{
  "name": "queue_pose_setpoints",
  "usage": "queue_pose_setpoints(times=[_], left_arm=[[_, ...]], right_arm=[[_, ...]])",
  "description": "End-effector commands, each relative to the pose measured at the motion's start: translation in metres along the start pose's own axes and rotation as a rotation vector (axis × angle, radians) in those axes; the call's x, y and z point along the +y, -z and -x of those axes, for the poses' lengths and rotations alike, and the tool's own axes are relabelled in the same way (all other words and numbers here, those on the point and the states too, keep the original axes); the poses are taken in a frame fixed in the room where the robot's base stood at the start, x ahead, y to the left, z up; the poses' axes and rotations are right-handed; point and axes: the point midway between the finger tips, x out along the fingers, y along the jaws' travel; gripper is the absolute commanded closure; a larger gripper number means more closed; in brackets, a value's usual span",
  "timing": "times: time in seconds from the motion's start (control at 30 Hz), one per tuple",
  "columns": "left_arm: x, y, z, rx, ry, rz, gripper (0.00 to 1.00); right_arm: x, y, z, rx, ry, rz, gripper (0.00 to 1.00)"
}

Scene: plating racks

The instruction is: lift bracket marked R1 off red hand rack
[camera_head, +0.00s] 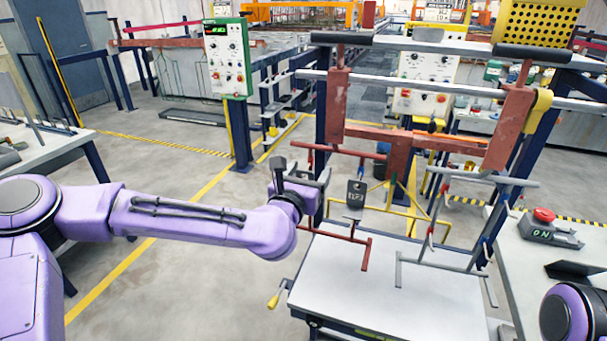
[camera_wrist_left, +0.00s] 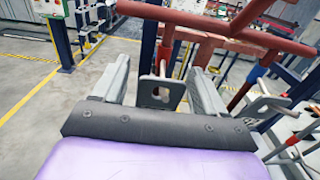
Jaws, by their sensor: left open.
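The bracket (camera_head: 356,196) is a dark grey plate with pale lettering, too small to read surely. It hangs on the red hand rack (camera_head: 365,256), whose thin red bars stand above the white table. My left gripper (camera_head: 322,177) is open, just left of the bracket, with its fingers pointing toward it. In the left wrist view the grey bracket (camera_wrist_left: 160,92), with a hole near its lower end, shows between the two open fingers (camera_wrist_left: 160,88), with no clear contact. A red bar (camera_wrist_left: 215,25) crosses just beyond. My right gripper is out of view.
A grey hand rack (camera_head: 440,262) stands right of the red one on the white table (camera_head: 385,305). A heavy red frame (camera_head: 400,140) is above and behind. A side table with a red button box (camera_head: 548,230) is at right.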

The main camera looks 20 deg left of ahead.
Motion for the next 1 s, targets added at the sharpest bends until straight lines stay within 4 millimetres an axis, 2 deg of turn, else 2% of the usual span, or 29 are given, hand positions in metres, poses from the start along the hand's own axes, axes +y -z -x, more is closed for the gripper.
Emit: queue_pose_setpoints(times=[0.07,0.1,0.27,0.3,0.33,0.4,1.0], left_arm=[[0.0,0.0,0.0,0.0,0.0,0.0,0.28],[0.0,0.0,0.0,0.0,-0.001,0.0,0.34],[0.001,0.0,0.001,0.0,-0.001,0.0,0.86],[0.001,0.0,0.001,0.0,-0.001,0.0,0.87],[0.001,0.0,0.001,0.0,-0.001,0.0,0.6],[0.001,0.0,0.001,0.0,-0.001,0.0,0.83],[0.001,-0.01,0.005,0.0,-0.002,0.001,0.84]], right_arm=[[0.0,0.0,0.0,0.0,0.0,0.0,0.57],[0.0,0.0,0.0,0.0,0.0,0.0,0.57],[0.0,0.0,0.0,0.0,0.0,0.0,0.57],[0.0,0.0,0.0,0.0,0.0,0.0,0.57],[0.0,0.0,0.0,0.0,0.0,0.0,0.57],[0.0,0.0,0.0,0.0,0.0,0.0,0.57],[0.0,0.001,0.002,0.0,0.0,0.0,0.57]])
